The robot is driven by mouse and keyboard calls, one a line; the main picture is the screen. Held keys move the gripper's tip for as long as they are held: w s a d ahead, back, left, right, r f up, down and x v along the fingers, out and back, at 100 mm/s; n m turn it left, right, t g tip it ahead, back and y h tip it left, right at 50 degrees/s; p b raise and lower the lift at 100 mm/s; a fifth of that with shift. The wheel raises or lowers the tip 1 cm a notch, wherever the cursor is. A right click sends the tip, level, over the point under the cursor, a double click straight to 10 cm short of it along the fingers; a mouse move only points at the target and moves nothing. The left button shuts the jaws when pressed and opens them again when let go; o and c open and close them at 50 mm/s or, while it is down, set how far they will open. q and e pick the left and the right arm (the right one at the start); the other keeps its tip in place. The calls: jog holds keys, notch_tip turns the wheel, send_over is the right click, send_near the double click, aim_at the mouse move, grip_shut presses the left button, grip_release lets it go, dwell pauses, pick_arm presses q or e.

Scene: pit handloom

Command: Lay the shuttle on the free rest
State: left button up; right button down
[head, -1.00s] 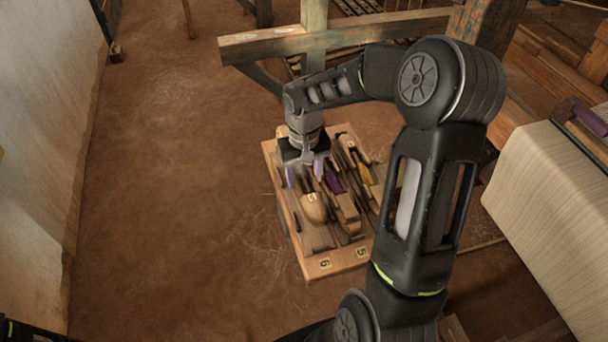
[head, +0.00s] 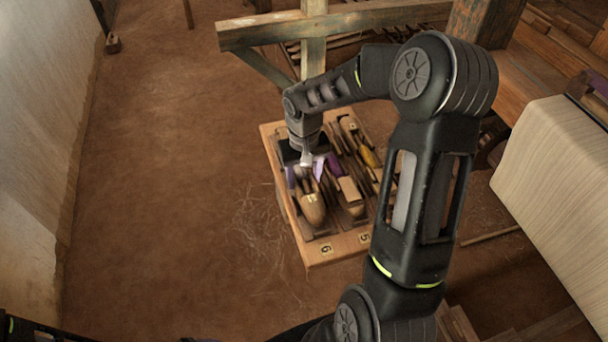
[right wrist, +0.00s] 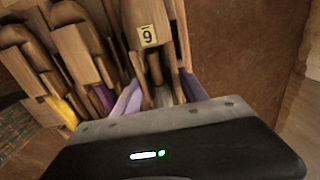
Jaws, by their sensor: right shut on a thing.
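A wooden shuttle (head: 313,209) with a rounded tip and a small number tag is between the fingers of my right gripper (head: 305,172). It lies over the leftmost row of the wooden rack (head: 318,258), in line with the front label 6. In the right wrist view the lilac fingers (right wrist: 160,97) are shut on the sides of this shuttle (right wrist: 151,14), whose tag reads like 6 or 9. I cannot tell whether the shuttle touches its rest. My left gripper is out of view.
Other shuttles, one with yellow thread (head: 370,157), lie in the neighbouring row close to the right of my gripper. A loom beam (head: 335,27) crosses behind the rack. A cloth-covered roll (head: 550,170) stands at right. The earth floor at left is clear.

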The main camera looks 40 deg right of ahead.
jog(key=shift+f, duration=0.3)
jog(key=c, duration=0.5)
grip_release()
jog(key=shift+r+p, duration=2.75)
jog(key=shift+r, duration=1.3)
